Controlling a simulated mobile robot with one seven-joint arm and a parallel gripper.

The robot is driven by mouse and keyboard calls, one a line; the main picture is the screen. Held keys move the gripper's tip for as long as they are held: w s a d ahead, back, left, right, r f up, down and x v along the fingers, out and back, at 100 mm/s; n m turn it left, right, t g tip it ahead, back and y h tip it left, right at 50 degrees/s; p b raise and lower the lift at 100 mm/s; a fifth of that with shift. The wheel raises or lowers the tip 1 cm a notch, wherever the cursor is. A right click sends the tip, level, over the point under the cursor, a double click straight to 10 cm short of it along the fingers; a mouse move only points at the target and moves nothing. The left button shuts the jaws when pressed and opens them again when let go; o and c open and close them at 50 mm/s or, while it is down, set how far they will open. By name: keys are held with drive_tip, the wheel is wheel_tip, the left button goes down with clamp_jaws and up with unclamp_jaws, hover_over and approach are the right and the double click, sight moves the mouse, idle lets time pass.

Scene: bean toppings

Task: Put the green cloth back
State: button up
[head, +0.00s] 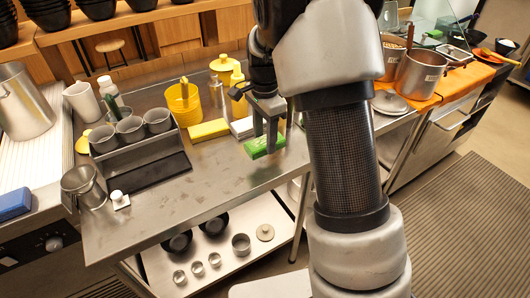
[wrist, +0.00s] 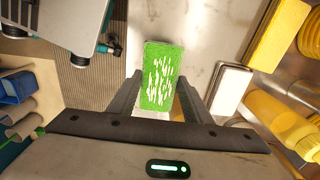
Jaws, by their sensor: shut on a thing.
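The green cloth (head: 261,147) is a small folded block at the right part of the metal table. My gripper (head: 267,137) points down over it and is shut on it. In the wrist view the green cloth (wrist: 160,80) lies between the two dark fingers (wrist: 162,104), with white streaks on its upper face. I cannot tell whether it touches the table. A yellow cloth (head: 209,130) and a white cloth (head: 242,128) lie just left of it in the head view. They also show in the wrist view, the yellow one (wrist: 275,37) and the white one (wrist: 231,90).
A yellow bucket (head: 183,103) and yellow bottles stand behind the cloths. A grey holder with metal cups (head: 134,150) stands on the left of the table (head: 190,205). The table's front middle is clear. Pots (head: 419,75) stand on an orange cloth at the right.

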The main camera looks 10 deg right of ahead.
sight(265, 151)
drive_tip(key=shift+f+b, duration=0.35)
drive_tip(key=shift+f, duration=2.2)
drive_tip(key=shift+f, duration=0.1)
drive_tip(key=shift+f, duration=0.15)
drive_tip(key=o, duration=1.2)
drive_tip(key=shift+c, duration=0.2)
